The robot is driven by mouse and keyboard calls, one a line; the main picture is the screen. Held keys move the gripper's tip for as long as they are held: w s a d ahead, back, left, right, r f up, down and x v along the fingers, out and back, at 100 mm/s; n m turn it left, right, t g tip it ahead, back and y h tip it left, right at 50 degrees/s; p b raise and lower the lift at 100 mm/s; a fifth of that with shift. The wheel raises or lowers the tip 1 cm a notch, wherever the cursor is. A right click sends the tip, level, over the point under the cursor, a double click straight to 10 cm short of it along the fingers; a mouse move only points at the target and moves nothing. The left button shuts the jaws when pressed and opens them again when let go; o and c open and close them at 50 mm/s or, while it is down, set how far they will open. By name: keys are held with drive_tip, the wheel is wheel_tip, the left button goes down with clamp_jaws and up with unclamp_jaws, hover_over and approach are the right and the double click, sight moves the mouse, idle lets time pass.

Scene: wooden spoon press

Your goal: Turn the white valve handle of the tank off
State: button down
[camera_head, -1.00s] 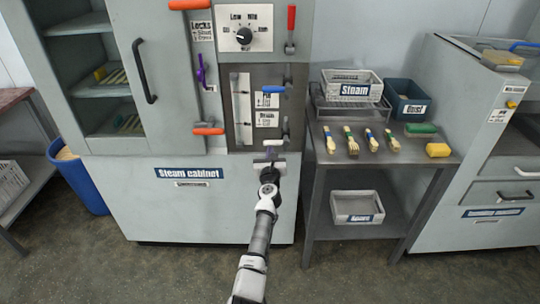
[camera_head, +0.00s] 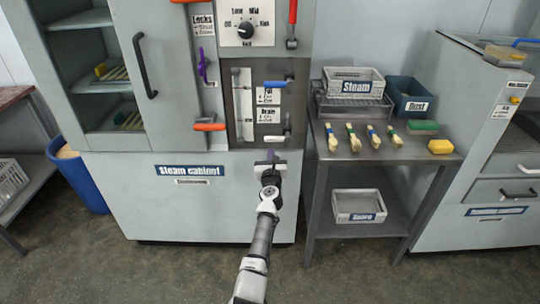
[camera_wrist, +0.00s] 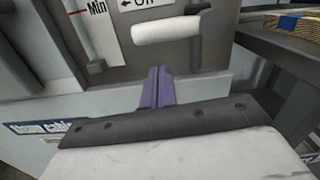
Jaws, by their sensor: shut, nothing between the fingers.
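The white valve handle (camera_head: 274,138) is on the dark panel of the steam cabinet, beside the lower label marked Drain (camera_head: 268,115). It lies about level, with its pivot at its right end. In the wrist view the handle (camera_wrist: 167,29) is just above and beyond my fingertips, apart from them. My gripper (camera_head: 271,157) is below the handle in front of the cabinet. Its purple fingers (camera_wrist: 157,76) are pressed together with nothing between them.
A blue handle (camera_head: 275,84) is higher on the same panel, beside a gauge (camera_head: 242,105). An orange handle (camera_head: 209,127) is to the left. A metal side table (camera_head: 350,154) with brushes stands close on the right. The floor in front is clear.

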drive_tip(key=s+f+p, duration=0.2)
drive_tip(key=s+p, duration=0.2)
drive_tip(key=s, duration=0.6)
drive_tip(key=shift+s, duration=0.15)
